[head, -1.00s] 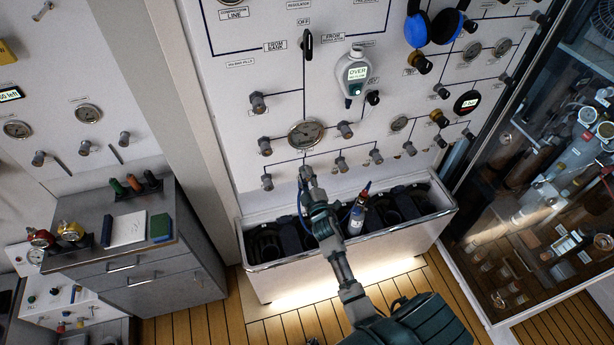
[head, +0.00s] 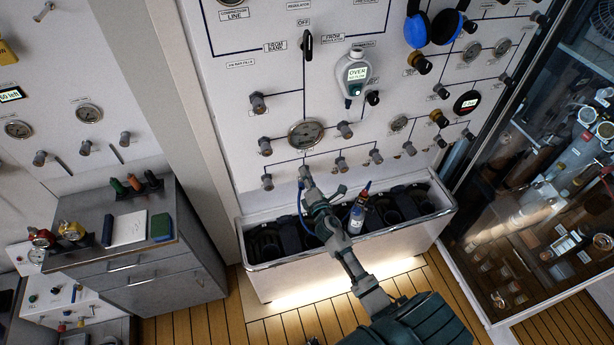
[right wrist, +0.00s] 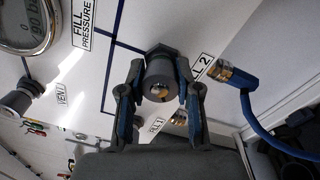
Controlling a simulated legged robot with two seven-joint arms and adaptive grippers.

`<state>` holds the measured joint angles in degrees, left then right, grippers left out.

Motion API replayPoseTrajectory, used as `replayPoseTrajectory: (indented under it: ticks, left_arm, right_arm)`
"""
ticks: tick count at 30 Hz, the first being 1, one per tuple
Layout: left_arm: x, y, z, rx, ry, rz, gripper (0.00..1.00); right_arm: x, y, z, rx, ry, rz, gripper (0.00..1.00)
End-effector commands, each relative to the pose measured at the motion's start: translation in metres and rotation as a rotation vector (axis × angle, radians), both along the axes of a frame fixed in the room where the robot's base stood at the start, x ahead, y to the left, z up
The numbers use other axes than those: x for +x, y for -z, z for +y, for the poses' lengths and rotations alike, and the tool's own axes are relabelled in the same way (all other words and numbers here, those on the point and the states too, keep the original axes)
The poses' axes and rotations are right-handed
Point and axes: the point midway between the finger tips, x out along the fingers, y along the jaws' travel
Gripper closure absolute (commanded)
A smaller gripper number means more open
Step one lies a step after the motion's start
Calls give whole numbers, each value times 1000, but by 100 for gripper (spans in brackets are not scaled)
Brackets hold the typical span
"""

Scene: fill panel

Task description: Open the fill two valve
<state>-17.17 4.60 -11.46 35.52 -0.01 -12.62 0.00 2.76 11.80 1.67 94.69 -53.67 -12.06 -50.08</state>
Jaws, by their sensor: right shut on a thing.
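In the right wrist view, a grey cylindrical valve knob (right wrist: 158,78) stands out from the white panel. The partly covered label beside it ends in "L 2" (right wrist: 200,68). My right gripper (right wrist: 158,92) is shut on this knob, with one finger on each side. In the head view, my right gripper (head: 306,176) is at the lower edge of the panel (head: 240,95), below the large round gauge (head: 306,134), and hides the knob. My left gripper is not in view.
A brass fitting with a blue hose (right wrist: 240,85) is close to the right of the fingers. A "FILL 1" label (right wrist: 156,126) is below. A trough (head: 265,264) with dark cylinder slots stands under the panel. Other knobs (head: 268,181) are nearby.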

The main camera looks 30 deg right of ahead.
Motion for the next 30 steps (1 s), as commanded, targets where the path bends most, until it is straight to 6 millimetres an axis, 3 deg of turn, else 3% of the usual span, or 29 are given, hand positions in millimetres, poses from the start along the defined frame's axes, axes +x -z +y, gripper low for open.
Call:
replayPoseTrajectory:
  ticks: [30]
  left_arm:
    - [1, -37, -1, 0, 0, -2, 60]
  right_arm:
    - [-3, 10, 0, -867, -9, 223, 100]
